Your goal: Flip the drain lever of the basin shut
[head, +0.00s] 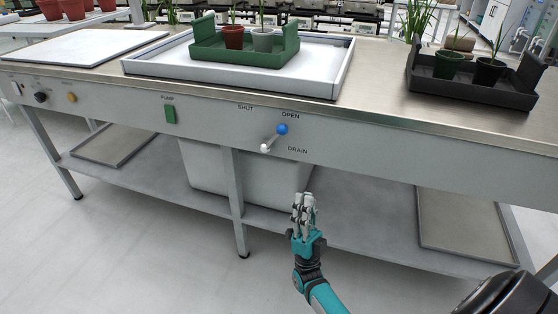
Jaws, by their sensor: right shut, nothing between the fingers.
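The drain lever (274,138) is on the front panel of the bench, a short grey bar with a blue knob (282,129) at its upper right end and a pale pivot at its lower left end. The knob points up and right, below the word OPEN; the word SHUT is to its left and DRAIN to its lower right. The basin (335,84) is a white, shallow, rimmed tray in the bench top above the lever. My right gripper (304,199) is shut and empty, below and a little right of the lever, apart from it. My left gripper is not in view.
A green tray (248,55) with two potted plants is in the basin. A dark tray (470,88) with pots stands at the right. A green PUMP switch (170,114) is left of the lever. A lower shelf (370,215) runs under the bench.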

